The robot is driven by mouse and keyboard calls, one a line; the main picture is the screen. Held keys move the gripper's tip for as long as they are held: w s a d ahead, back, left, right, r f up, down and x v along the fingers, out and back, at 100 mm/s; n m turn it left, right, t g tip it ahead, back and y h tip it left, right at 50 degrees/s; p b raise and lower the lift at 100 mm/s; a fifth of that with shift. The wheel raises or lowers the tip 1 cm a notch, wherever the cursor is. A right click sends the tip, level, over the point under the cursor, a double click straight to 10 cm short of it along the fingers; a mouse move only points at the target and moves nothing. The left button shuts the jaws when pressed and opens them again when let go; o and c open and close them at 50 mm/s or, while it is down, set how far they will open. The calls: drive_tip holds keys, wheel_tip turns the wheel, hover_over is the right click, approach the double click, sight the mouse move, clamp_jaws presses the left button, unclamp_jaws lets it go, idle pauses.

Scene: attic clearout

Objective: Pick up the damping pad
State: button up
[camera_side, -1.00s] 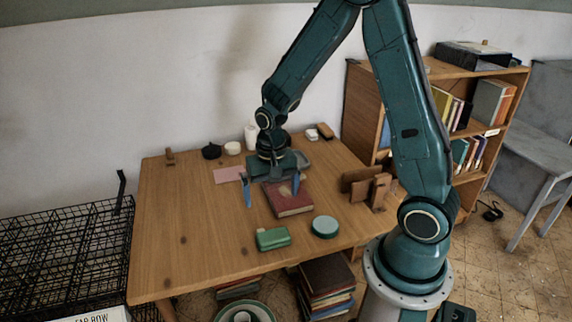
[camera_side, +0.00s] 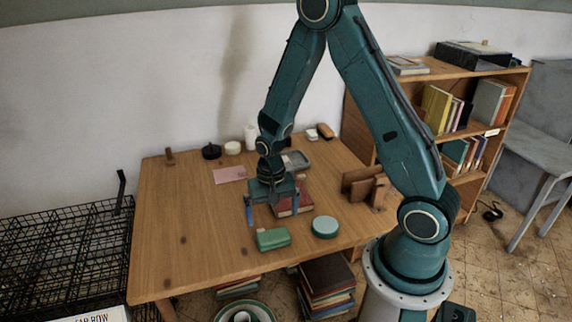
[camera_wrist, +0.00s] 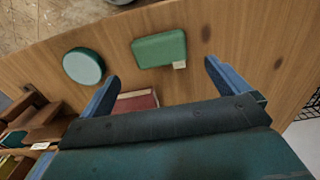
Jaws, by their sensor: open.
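No label marks the damping pad. A green rounded block (camera_side: 273,238) lies near the table's front edge, and a pink flat sheet (camera_side: 229,174) lies further back; I cannot tell for certain which is meant. In the wrist view the green block (camera_wrist: 160,48) has a small pale tag at its edge and lies beyond and roughly between my fingertips. My gripper (camera_side: 273,211) is open with nothing between its blue fingers. It hangs above the table, behind the block in the side view and apart from it. The wrist view also shows the open gripper (camera_wrist: 162,70).
A red book (camera_side: 305,204) lies partly hidden behind my gripper. A brown wooden stand (camera_side: 379,190) is at the right edge. A grey tray (camera_side: 297,160) and small items line the back. The table's left side (camera_side: 180,220) is clear.

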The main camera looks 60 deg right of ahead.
sight(273, 234)
drive_tip(key=shift+f, duration=1.9)
drive_tip(key=shift+f, duration=0.15)
drive_tip(key=shift+f, duration=2.45)
drive_tip(key=c, duration=0.8)
